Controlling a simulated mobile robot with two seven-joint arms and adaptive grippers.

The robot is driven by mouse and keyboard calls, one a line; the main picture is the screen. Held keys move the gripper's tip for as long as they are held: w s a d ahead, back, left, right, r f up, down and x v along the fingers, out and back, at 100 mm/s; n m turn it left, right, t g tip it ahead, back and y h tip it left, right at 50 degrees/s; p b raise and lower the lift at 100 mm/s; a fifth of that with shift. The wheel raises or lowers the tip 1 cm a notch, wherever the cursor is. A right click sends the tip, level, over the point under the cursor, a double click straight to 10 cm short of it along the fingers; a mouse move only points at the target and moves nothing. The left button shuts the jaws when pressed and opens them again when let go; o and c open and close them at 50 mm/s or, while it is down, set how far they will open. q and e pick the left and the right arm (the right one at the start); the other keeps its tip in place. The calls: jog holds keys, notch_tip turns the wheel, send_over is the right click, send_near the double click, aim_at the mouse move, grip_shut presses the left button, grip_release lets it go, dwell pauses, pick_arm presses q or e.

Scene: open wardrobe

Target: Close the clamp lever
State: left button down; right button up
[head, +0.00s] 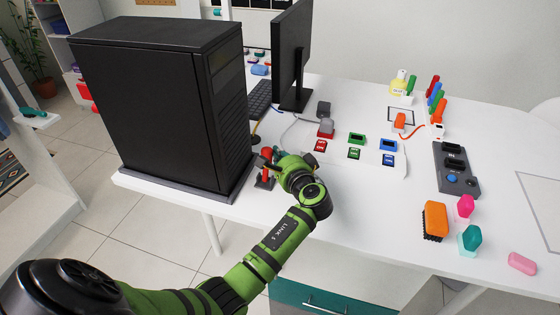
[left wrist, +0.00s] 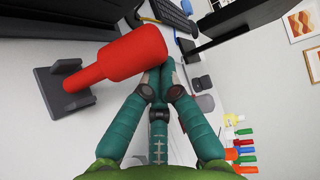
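The clamp lever (head: 267,158) is red and stands at the table's front edge, just right of the black computer tower. In the left wrist view the red lever (left wrist: 125,58) is large and leans from its dark grey base (left wrist: 58,90) toward the upper right. My left gripper (head: 277,161) is right beside the lever. In the left wrist view its teal fingers (left wrist: 161,78) come together at the tips, with nothing visible between them. The tips are close to the lever's thick end; I cannot tell whether they touch it. My right gripper is not in view.
The black tower (head: 130,110) stands close left of the lever, with a monitor (head: 290,50) and keyboard (head: 260,98) behind. Small coloured blocks and cards (head: 354,153) lie to the right. A dark control box (head: 455,172) and an orange brush (head: 435,218) are farther right.

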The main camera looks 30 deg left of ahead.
pick_arm(q)
jog(key=s+n+y+b, duration=0.1)
jog(key=b, duration=0.1)
jog(key=shift+s+t+b, duration=0.1)
jog(key=shift+t+b, duration=0.25)
jog(key=shift+t, duration=0.05)
jog(key=shift+s+d+r+n+y+b, duration=0.1)
jog(key=shift+s+r+n+y+b, duration=0.25)
jog(key=shift+b, duration=0.3)
jog(key=shift+f, duration=0.1)
